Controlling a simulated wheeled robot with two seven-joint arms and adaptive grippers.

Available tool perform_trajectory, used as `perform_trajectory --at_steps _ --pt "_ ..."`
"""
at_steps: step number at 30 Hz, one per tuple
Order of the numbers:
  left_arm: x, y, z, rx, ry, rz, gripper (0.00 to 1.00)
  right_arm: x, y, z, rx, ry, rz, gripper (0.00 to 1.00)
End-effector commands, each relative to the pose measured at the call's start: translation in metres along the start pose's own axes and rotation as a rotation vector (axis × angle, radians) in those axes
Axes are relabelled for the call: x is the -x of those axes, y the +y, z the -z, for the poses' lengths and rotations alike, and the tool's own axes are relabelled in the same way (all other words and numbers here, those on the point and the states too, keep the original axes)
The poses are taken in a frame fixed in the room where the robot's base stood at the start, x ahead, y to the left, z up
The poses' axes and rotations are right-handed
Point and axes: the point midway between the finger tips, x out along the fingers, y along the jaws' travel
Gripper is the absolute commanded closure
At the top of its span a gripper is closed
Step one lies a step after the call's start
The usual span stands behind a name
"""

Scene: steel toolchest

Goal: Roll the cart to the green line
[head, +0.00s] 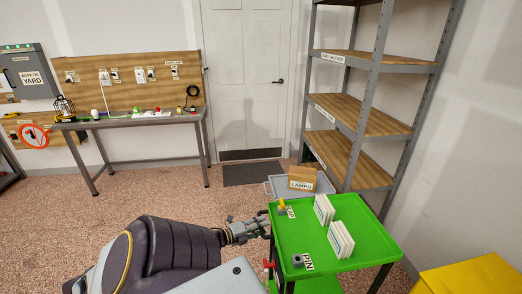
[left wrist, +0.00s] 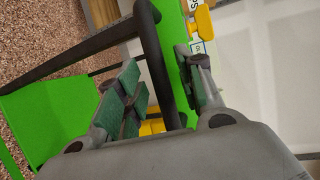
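The cart (head: 318,222) has a bright green top and dark legs and stands at the lower right of the head view. Its green top also shows in the left wrist view (left wrist: 172,45). A dark handle bar (left wrist: 155,60) runs between the fingers of my left gripper (left wrist: 160,95). The fingers are apart, with a gap showing between the bar and the right-hand finger. In the head view my left gripper (head: 262,226) is at the cart's left edge. My right gripper is not in view. I cannot make out a green line on the floor.
White blocks (head: 341,240), a yellow piece (head: 282,205) and a grey piece labelled PIN (head: 297,260) are on the cart. Behind it are a grey bin (head: 318,187) with a LAMPS box (head: 302,178) and a shelf rack (head: 365,120). A yellow surface (head: 470,277) is at right. Floor (head: 150,190) left is clear.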

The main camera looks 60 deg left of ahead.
Motion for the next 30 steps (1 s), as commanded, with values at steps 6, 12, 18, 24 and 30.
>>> perform_trajectory --at_steps 6,12,18,24,30 --pt "0.019 0.001 0.000 0.001 -0.001 -0.002 0.63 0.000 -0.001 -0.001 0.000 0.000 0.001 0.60" --pt "0.041 0.001 0.000 0.000 -0.001 -0.002 0.63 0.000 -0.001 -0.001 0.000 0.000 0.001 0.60" --pt "0.065 0.001 0.000 0.000 0.000 -0.002 0.63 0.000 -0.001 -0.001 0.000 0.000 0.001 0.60" --pt "0.089 0.001 0.000 0.001 -0.001 -0.003 0.63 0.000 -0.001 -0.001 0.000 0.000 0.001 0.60" --pt "0.107 0.001 0.001 0.001 0.000 -0.001 0.63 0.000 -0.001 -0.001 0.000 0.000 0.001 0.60"
